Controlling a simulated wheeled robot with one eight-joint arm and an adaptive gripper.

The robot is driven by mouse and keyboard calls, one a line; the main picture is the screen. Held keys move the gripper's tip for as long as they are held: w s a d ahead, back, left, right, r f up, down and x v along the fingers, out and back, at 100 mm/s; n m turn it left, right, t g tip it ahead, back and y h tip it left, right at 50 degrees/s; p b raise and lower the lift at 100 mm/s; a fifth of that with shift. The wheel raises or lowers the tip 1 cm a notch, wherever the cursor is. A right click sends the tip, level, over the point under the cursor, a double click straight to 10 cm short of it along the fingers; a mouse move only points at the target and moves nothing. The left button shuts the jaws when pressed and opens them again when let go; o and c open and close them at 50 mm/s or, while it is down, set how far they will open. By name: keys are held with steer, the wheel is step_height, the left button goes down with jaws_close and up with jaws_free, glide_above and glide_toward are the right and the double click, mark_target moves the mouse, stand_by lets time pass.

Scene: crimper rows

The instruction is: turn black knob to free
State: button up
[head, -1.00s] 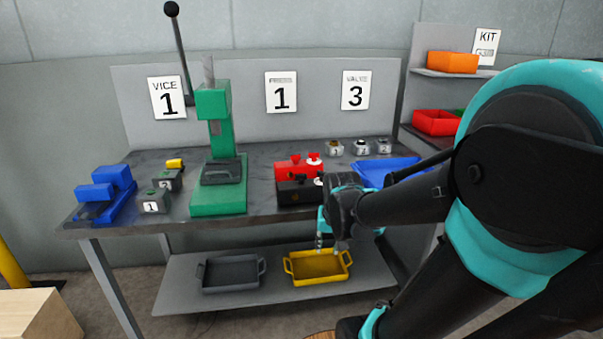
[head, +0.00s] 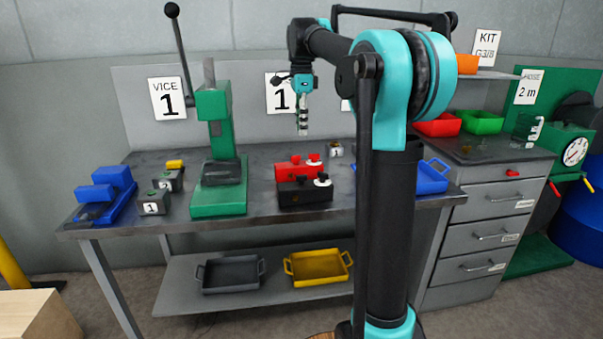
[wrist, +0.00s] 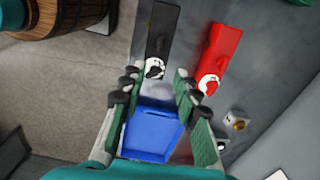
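The black valve block (head: 300,194) sits near the front edge of the bench, with a black knob (head: 322,179) on a white dial at its right end. In the wrist view the black block (wrist: 160,25) runs up the picture and its black knob (wrist: 155,68) lies just beyond my fingertips. The red valve block (head: 290,170) stands behind it, with a red knob (head: 314,159) on a white dial. My gripper (head: 303,131) points down above the blocks, clear of them. In the wrist view its fingers (wrist: 157,82) are apart with nothing between them.
A blue tray (head: 430,178) lies to the right on the bench, partly behind my arm. A green press (head: 218,190) stands left of the blocks. Small numbered fittings (head: 336,150) sit behind. The shelf below holds a grey tray (head: 231,274) and a yellow tray (head: 318,266).

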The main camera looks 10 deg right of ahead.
mark_target(301, 178)
step_height(301, 178, down, 16)
steer(key=shift+f, duration=0.25)
steer(key=shift+c, duration=0.2)
jaws_close()
